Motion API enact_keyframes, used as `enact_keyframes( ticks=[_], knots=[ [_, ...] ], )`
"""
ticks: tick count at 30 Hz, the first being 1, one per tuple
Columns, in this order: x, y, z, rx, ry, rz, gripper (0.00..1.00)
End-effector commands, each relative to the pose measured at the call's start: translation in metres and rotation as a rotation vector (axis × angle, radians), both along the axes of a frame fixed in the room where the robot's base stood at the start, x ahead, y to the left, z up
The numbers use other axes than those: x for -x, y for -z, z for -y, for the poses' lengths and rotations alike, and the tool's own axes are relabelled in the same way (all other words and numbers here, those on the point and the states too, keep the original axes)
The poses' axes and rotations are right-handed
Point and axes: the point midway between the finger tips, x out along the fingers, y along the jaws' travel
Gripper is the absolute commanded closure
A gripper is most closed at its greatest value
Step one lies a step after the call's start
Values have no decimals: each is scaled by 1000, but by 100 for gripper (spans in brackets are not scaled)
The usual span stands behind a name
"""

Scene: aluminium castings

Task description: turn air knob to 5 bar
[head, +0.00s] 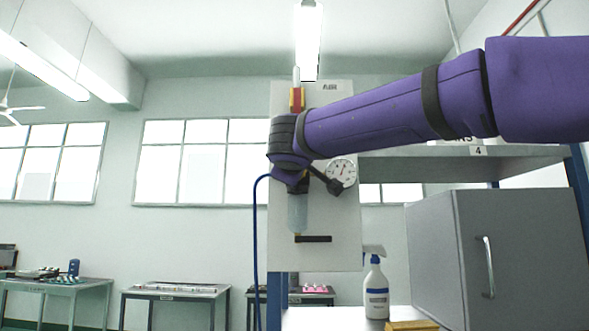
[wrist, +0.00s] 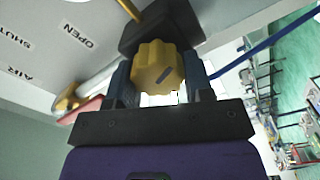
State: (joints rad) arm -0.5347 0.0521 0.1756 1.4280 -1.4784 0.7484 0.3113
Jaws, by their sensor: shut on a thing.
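The air knob (wrist: 153,69) is yellow and fluted, with a dark blue mark on its face. It shows in the wrist view below a dark regulator body. My gripper (wrist: 160,78) has one dark finger on each side of the knob and is shut on it. In the head view my purple arm covers the knob and most of the gripper. The round white pressure gauge (head: 343,168) is on the panel (head: 340,235) marked AIR, just right of my wrist. Its dial is partly covered at the lower left, and its numbers are too small to read.
A red and yellow valve (head: 297,99) is above my wrist. A clear bowl (head: 298,213) and a black handle (head: 314,239) are below it. A blue hose (head: 256,240) hangs left of the panel. A spray bottle (head: 376,290) and a grey cabinet (head: 445,255) stand at lower right.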

Motion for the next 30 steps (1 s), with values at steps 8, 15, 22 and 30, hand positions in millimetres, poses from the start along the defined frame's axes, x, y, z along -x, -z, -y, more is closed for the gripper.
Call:
enact_keyframes(
  ticks=[8, 15, 22, 30],
  knots=[
    [1, -4, 1, 82, 1, 4, 76],
    [1, -4, 1, 99, 1, 5, 76],
    [1, -5, 1, 98, 0, 6, 76],
    [1, -3, 1, 98, 0, 2, 30]
  ],
)
